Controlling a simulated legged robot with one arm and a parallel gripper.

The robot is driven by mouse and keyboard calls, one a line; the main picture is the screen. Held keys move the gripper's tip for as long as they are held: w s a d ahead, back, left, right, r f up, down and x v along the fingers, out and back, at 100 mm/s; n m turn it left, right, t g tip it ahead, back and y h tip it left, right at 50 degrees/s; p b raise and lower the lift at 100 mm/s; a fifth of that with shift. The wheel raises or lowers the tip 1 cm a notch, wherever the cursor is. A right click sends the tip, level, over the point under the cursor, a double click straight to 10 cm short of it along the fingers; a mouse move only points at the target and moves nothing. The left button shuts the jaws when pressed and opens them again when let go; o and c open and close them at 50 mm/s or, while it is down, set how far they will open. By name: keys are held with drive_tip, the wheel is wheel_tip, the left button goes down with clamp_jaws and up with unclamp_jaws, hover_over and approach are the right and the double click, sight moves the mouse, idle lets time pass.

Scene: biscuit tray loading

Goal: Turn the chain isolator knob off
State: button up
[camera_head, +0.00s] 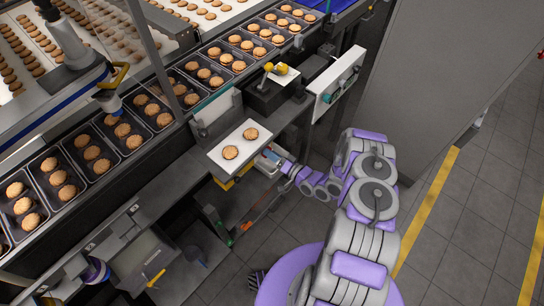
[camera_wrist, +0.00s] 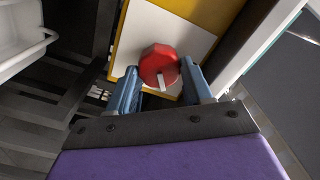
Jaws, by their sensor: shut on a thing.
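The chain isolator knob (camera_wrist: 158,62) is red and faceted, with a white pointer mark at its lower edge in the wrist view. It sits on a white plate (camera_wrist: 140,32) with a yellow surround (camera_wrist: 210,12). The blue fingers of my gripper (camera_wrist: 159,69) stand on the knob's left and right sides, shut on it. In the head view my gripper (camera_head: 268,162) reaches in under the right edge of a white shelf bearing two biscuits. The knob is hidden there.
The white shelf (camera_head: 218,152) juts out just above my gripper. A conveyor with black biscuit trays (camera_head: 102,132) runs diagonally behind it. A white panel (camera_head: 340,76) and a large grey cabinet (camera_head: 425,90) stand to the right. Floor in front is open.

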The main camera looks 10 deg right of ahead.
drive_tip(key=m, duration=0.3)
drive_tip(key=m+b, duration=0.1)
drive_tip(key=m, duration=0.2)
drive_tip(key=shift+d+f+m, duration=0.2)
drive_tip(key=shift+m, duration=0.1)
idle(0.5)
drive_tip(key=o, duration=0.9)
drive_tip(key=shift+w+f, duration=0.1)
drive_tip(key=shift+c, duration=0.2)
drive_tip(key=shift+o, duration=0.9)
drive_tip(key=p+v, duration=0.2)
drive_tip(key=v, duration=1.5)
drive_tip(key=shift+d+p, duration=0.15)
drive_tip(key=shift+p, duration=0.25)
